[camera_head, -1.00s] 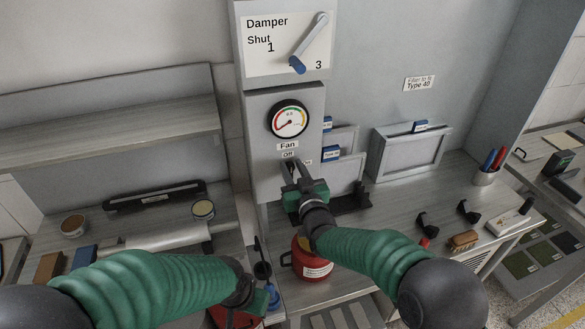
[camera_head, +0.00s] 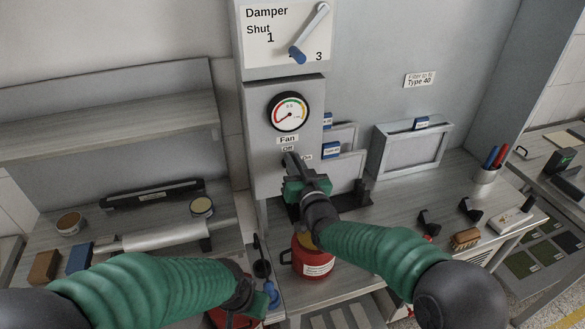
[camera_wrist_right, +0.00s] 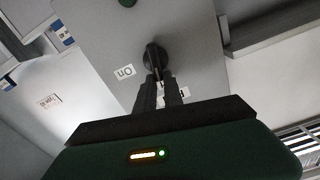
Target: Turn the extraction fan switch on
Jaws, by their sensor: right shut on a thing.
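The grey fan box (camera_head: 262,186) stands upright with a round gauge (camera_head: 289,112) and a "Fan" label above "Off" and "On" labels. My right gripper (camera_head: 290,160) is at the switch below the labels, its fingers covering most of it in the head view. In the right wrist view, the dark fan switch (camera_wrist_right: 154,55) is a round knob with a bar, and the right gripper (camera_wrist_right: 157,82) is shut on it. The "On" label (camera_wrist_right: 124,72) is beside the knob there. My left gripper (camera_head: 243,297) is low at the left of the bench; its jaws are not clear.
A damper panel (camera_head: 270,52) with a blue-ended lever is above the gauge. A red canister (camera_head: 314,263) stands below my right forearm.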

